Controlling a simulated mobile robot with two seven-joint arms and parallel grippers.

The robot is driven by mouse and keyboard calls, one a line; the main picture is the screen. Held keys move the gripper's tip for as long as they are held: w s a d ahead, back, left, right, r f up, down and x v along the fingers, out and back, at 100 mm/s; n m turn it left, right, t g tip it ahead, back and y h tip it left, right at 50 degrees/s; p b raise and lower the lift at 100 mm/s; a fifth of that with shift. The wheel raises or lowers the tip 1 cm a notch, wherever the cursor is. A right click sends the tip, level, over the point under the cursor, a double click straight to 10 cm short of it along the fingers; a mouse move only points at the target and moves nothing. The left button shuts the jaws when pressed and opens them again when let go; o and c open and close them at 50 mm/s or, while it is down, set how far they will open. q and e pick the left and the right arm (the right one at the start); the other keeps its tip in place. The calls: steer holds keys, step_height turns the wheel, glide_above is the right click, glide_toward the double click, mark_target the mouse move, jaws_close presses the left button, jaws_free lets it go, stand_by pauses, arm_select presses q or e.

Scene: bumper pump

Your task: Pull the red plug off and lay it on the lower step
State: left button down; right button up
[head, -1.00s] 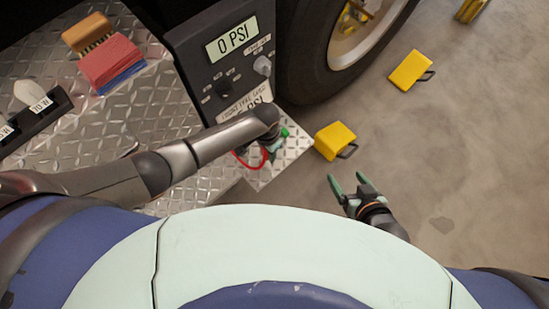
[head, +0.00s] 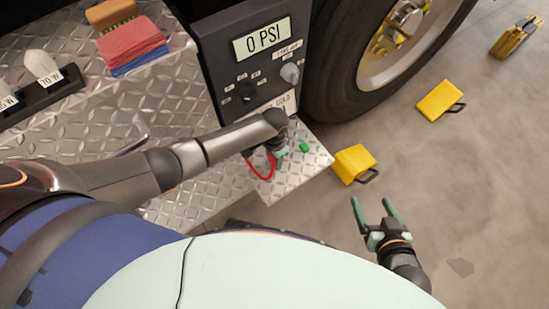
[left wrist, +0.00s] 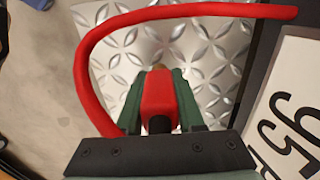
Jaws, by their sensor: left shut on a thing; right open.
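In the left wrist view the red plug (left wrist: 158,95) is between the two green fingers of my left gripper (left wrist: 159,84), which is shut on it. A blurred brass tip shows at its far end, with diamond plate behind it. In the head view my left gripper (head: 278,152) is over the lower step (head: 318,158), just below the panel, and mostly hides the plug. I cannot tell whether the plug touches anything there. A red hose (head: 258,172) loops beside the gripper. My right gripper (head: 377,213) is open and empty over the floor.
A black panel (head: 258,65) reads 0 PSI. Yellow chocks (head: 353,163) lie near the tire (head: 345,85). Sponges (head: 131,42) and a brush (head: 111,13) lie on the upper plate.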

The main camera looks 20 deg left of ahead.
arm_select(q)
steer(key=c, duration=0.8)
jaws_free()
steer(key=o, duration=0.4)
steer(key=shift+c, duration=0.2)
arm_select(e)
steer(key=shift+w+a+r, duration=0.15)
steer(key=shift+w+r, duration=0.05)
steer(key=shift+w, duration=0.1)
arm_select(q)
step_height(320, 180, up, 5)
steer(key=p, duration=0.2)
steer(key=shift+f+p, duration=0.2)
steer(key=shift+p, duration=0.1)
step_height(320, 180, up, 8)
steer(key=p, duration=0.3)
arm_select(e)
steer(key=shift+s+a+r+g, duration=0.25)
steer(key=shift+s+r+g, duration=0.15)
steer(key=shift+s, duration=0.1)
steer(key=shift+s+a+r+g, duration=0.25)
steer(key=shift+s+r+g, duration=0.1)
steer(key=shift+s, duration=0.15)
